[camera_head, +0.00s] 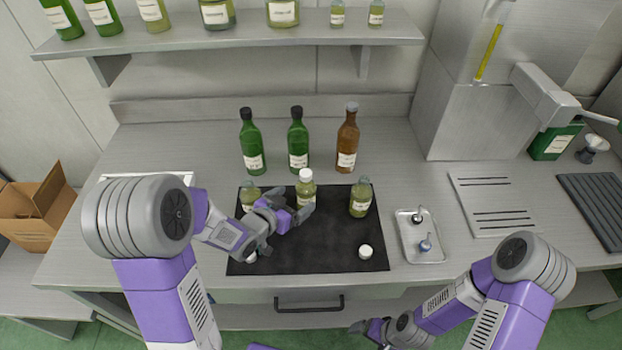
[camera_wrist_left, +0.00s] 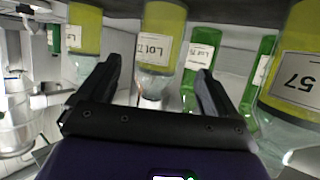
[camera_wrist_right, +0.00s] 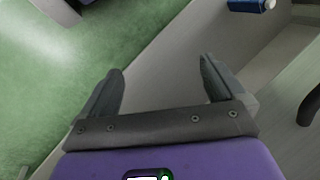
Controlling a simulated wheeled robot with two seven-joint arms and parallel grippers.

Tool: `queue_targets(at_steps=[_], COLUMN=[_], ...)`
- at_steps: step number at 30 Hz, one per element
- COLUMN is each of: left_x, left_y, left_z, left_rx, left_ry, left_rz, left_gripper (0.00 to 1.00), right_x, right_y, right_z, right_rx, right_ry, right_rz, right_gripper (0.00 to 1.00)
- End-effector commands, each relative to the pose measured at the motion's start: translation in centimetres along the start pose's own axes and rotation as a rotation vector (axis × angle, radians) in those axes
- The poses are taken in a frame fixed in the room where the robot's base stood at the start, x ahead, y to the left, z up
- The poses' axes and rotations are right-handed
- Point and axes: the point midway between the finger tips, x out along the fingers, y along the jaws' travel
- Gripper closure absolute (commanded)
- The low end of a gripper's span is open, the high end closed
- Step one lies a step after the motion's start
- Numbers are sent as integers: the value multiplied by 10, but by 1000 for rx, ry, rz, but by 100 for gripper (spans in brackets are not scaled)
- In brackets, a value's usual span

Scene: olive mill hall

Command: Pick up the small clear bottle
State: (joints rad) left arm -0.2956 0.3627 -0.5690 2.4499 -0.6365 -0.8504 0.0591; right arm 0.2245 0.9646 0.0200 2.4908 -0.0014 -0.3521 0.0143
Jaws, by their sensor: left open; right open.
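Three small clear bottles of yellow-green oil stand upright on the black mat (camera_head: 330,255): a left one (camera_head: 249,196), a white-capped middle one (camera_head: 306,186) and a right one (camera_head: 360,198). I cannot tell which one the task names. My left gripper (camera_head: 294,207) is open at the near side of the middle bottle, partly hiding it. In the left wrist view, which is upside down, a labelled bottle (camera_wrist_left: 161,40) shows beyond and between the open fingers (camera_wrist_left: 158,70), apparently not gripped. My right gripper (camera_head: 358,327) is open and empty, low near the counter front; its fingers (camera_wrist_right: 162,70) show nothing between them.
Two green bottles (camera_head: 298,142) and a brown bottle (camera_head: 347,140) stand behind the mat. A loose white cap (camera_head: 365,252) lies on it. A small metal tray (camera_head: 424,250) sits to the right. A shelf (camera_head: 200,38) with bottles hangs above. A drawer handle (camera_head: 309,305) is in front.

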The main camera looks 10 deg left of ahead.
Motion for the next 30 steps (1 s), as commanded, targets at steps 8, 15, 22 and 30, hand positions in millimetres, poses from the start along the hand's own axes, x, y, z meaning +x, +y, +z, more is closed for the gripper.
queue_targets(at_steps=[8,15,22,30], left_x=[28,61,71,71], left_y=[1,1,0,0], left_z=[3,5,3,3], left_rx=[2,4,1,1], left_ry=[-3,-2,0,0], left_rz=[2,2,0,0], left_gripper=[8,8,8,28], right_x=[4,8,8,8], right_y=[2,3,3,3], right_z=[0,0,0,0], right_rx=[1,1,0,0], right_ry=[-1,0,0,0], right_rz=[0,0,0,0], right_gripper=[4,4,4,4])
